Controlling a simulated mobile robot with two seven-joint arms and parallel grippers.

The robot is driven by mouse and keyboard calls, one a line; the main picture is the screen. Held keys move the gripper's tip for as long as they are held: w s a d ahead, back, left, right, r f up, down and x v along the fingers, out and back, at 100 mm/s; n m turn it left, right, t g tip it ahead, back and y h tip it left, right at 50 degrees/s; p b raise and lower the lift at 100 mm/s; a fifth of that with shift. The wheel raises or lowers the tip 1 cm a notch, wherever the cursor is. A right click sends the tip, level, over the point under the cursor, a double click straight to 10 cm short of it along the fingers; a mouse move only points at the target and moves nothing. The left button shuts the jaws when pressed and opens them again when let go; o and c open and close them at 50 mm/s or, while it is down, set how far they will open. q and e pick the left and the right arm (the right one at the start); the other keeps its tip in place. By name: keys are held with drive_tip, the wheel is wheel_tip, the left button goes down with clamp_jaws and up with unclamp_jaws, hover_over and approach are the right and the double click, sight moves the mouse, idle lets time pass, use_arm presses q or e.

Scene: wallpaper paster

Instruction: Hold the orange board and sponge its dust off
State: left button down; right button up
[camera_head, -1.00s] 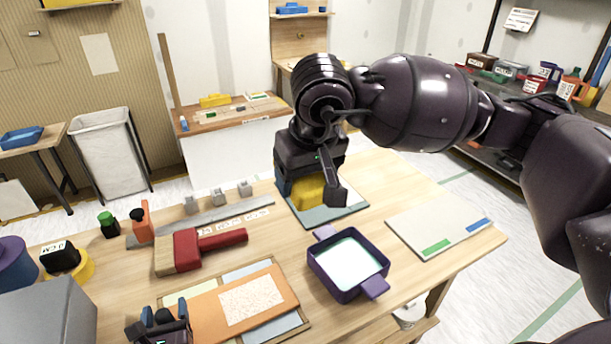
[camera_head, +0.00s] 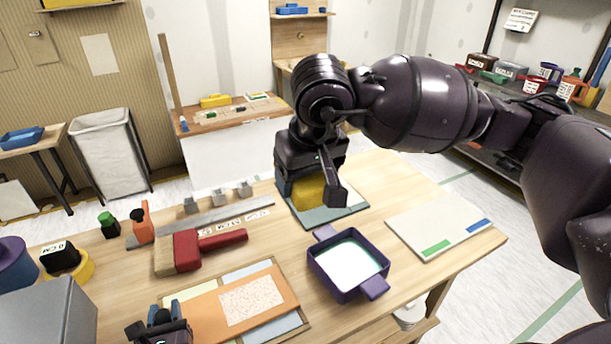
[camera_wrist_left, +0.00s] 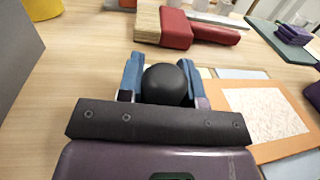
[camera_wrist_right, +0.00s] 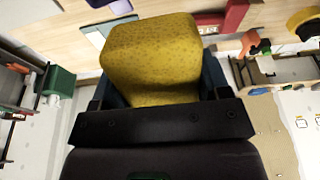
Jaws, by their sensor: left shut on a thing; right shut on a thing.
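The orange board (camera_head: 207,311) lies on a pale panelled base near the front of the table, with a speckled, dusty-looking patch (camera_head: 252,300) on it. My left gripper (camera_head: 164,318) is at the board's left end, its blue fingers on either side of a round black knob (camera_wrist_left: 167,84) and shut on it. How the knob joins the board is hidden. My right gripper (camera_head: 310,192) is shut on the yellow sponge (camera_head: 309,193), which also fills the right wrist view (camera_wrist_right: 152,60). The sponge is above or on a grey-green mat (camera_head: 345,215) behind the board; contact cannot be told.
A purple tray (camera_head: 320,265) with pale contents stands right of the board. A red-handled brush (camera_head: 187,250) lies behind the board. A grey box (camera_head: 45,315) is at front left. A white panel (camera_head: 420,222) lies at right, with bare table between it and the tray.

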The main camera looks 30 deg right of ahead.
use_arm(q)
drive_tip(key=c, duration=0.7)
unclamp_jaws()
drive_tip(key=shift+s, duration=0.2)
drive_tip(key=shift+s+a, duration=0.1)
drive_tip(key=shift+s, duration=0.6)
drive_tip(key=shift+w, duration=0.9)
clamp_jaws()
